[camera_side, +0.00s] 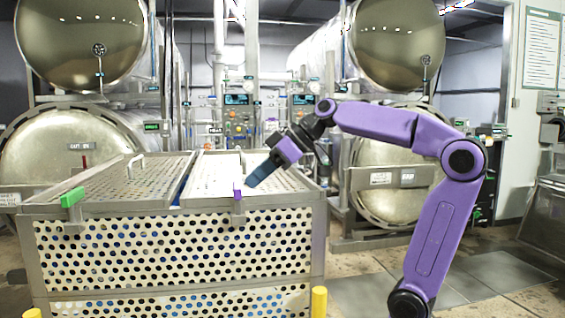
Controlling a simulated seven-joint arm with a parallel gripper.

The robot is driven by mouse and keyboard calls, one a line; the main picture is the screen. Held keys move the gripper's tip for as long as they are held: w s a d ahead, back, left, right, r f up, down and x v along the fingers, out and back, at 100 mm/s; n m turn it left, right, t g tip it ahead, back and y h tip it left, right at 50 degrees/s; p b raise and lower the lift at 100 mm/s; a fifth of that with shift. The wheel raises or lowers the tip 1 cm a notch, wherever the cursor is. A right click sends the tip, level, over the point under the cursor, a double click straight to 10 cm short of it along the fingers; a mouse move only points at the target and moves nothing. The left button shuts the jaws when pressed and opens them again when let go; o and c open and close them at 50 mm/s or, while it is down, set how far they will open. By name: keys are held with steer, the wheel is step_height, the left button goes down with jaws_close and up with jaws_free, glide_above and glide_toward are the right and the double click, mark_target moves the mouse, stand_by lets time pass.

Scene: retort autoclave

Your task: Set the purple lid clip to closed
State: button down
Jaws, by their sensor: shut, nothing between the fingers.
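The purple lid clip (238,191) is small and sits at the front rim of the perforated metal crate (130,206), right of the rim's middle. It looks upright, with a metal part hanging below it over the rim. My gripper (251,182) comes in from the upper right. Its dark blue fingers are shut and empty, with the tips just right of the purple clip and slightly above it. I cannot tell whether the tips touch the clip. The perforated right lid (220,165) lies behind the clip, partly hidden by my gripper.
A green clip (72,197) sits at the left of the same rim, lying more level. The left lid (120,180) has a white handle (135,160). Yellow posts (319,300) stand at the crate's front. Large retort vessels (395,170) stand behind. Open floor lies right of the crate.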

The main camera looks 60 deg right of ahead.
steer(key=shift+s+d, duration=1.05)
steer(key=shift+d, duration=0.1)
steer(key=w+d+v, duration=0.1)
steer(key=v, duration=0.9)
steer(key=s+a+f+n+g, duration=0.1)
steer(key=s+a+f+g, duration=0.15)
steer(key=a+f, duration=0.55)
steer(key=s+a+f+g, duration=0.1)
steer(key=a+f+g, duration=0.35)
steer(key=f, duration=0.45)
steer(key=s+a+f+n+h, duration=0.3)
steer(key=s+f+n+h, duration=0.1)
steer(key=s+f, duration=1)
step_height(320, 180, down, 3)
steer(key=shift+s+a+r+n+g+h, duration=0.1)
steer(key=shift+s+a+n+g+h, duration=0.1)
steer(key=shift+s+n+g+h, duration=0.25)
